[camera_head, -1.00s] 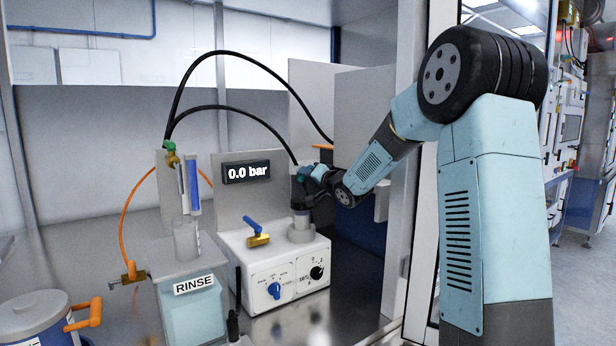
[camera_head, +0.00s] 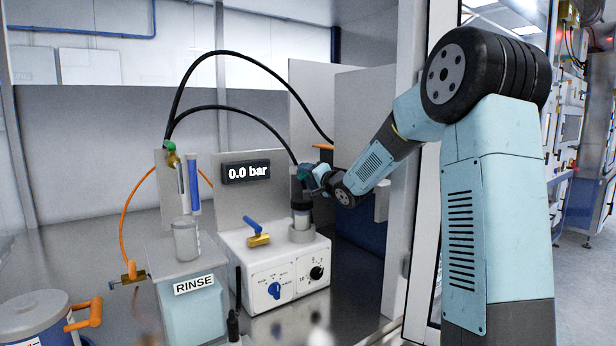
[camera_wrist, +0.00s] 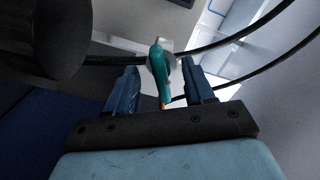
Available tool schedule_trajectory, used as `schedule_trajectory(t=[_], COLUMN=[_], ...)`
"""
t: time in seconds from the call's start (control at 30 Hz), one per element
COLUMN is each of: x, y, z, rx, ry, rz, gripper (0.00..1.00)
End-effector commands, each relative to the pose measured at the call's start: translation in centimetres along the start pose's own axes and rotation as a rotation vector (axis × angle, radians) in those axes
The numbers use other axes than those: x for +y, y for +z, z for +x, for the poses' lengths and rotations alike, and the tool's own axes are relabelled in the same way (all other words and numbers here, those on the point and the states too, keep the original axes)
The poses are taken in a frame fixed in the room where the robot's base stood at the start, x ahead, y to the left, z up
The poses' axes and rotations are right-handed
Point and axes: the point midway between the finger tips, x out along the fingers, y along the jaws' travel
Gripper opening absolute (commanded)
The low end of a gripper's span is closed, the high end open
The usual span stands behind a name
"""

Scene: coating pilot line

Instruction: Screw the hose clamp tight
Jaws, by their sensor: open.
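A teal piece with a grey metal part (camera_wrist: 160,68), probably the hose clamp and its screw, shows in the wrist view. My gripper (camera_wrist: 159,66) is open, with one blue finger on each side of the teal piece. Gaps show on both sides, so neither finger appears to touch it. In the head view my gripper (camera_head: 312,177) is at the top of the clear, dark-topped cylinder (camera_head: 301,213) on the white unit. A black hose (camera_head: 262,122) comes down to this spot. The clamp's band is too small or hidden to make out.
The white unit (camera_head: 262,262) has knobs and a brass valve with a blue lever (camera_head: 256,232). A display (camera_head: 247,172) reads 0.0 bar. The RINSE container (camera_head: 190,310) stands to the left. A grey upright frame (camera_head: 418,200) is close beside my arm.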

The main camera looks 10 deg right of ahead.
Motion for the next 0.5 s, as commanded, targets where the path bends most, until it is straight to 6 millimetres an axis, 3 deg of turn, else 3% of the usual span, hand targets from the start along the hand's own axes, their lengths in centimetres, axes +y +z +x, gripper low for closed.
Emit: schedule_trajectory(t=[0.17,0.5], x=[0.0,-0.1], y=[-0.1,-0.1], z=[-0.2,-3.4], rx=[0.001,0.003], ry=[0.000,-0.001], rz=[-0.001,-0.002], gripper=[0.53,0.53])
